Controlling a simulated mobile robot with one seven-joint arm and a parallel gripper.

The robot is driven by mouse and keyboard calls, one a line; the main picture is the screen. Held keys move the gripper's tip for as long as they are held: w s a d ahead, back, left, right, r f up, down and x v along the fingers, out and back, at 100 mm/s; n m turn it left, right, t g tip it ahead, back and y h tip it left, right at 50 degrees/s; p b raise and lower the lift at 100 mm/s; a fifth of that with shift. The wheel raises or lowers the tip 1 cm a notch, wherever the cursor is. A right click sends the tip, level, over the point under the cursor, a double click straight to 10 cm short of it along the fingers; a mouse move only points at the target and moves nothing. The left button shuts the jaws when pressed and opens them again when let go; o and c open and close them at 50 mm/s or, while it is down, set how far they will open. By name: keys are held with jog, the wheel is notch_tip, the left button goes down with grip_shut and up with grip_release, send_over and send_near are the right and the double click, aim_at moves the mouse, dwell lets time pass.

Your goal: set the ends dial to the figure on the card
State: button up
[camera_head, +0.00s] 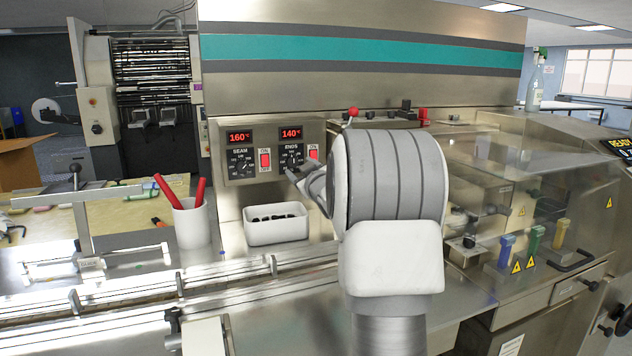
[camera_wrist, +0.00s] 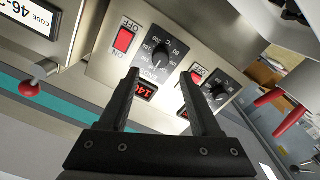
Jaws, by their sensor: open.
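The ends dial (camera_head: 291,159) is a black round knob on a dark scale plate, right of the seam dial on the steel panel. Its red display (camera_head: 291,133) reads 140 °C. In the wrist view the ends dial (camera_wrist: 160,54) lies ahead of the fingertips, roughly in line with the gap between them. My gripper (camera_head: 296,173) is open, with its fingers pointing at this dial and nothing between them. I cannot tell whether the fingertips touch the knob. No card with a temperature figure can be made out.
The seam dial (camera_head: 242,163) reads 160 °C. Red switches (camera_head: 265,160) sit beside the dials. A red-knobbed lever (camera_head: 353,112) stands above right. A white bin (camera_head: 276,236) and a cup with red-handled tools (camera_head: 190,235) stand below. A label (camera_wrist: 30,15) starts "CODE 46-3".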

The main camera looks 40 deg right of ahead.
jog(key=p+v, duration=0.1)
jog(key=v, duration=1.1)
jog(key=s+a+f+g+y, duration=0.1)
jog(key=s+a+f+g, duration=0.2)
jog(key=a, duration=0.4)
jog(key=s+a+f+g, duration=0.1)
jog(key=s+a+g, duration=0.1)
jog(key=s+a, duration=0.4)
jog(key=s+a+f+g+y, duration=0.1)
jog(key=s+a+f+g, duration=0.15)
jog(key=a, duration=0.55)
jog(key=s+a+f+m+g+y, duration=0.15)
jog(key=s+a, duration=0.25)
jog(key=s, duration=0.4)
jog(key=s+a+f+m+g+y, duration=0.1)
jog(key=s+a+f+g, duration=0.15)
jog(key=s, duration=0.55)
notch_tip(320, 180, up, 22)
jog(key=a+p, duration=0.1)
jog(key=p, duration=2)
jog(key=shift+s+a+f, duration=0.15)
jog(key=shift+s+f, duration=0.05)
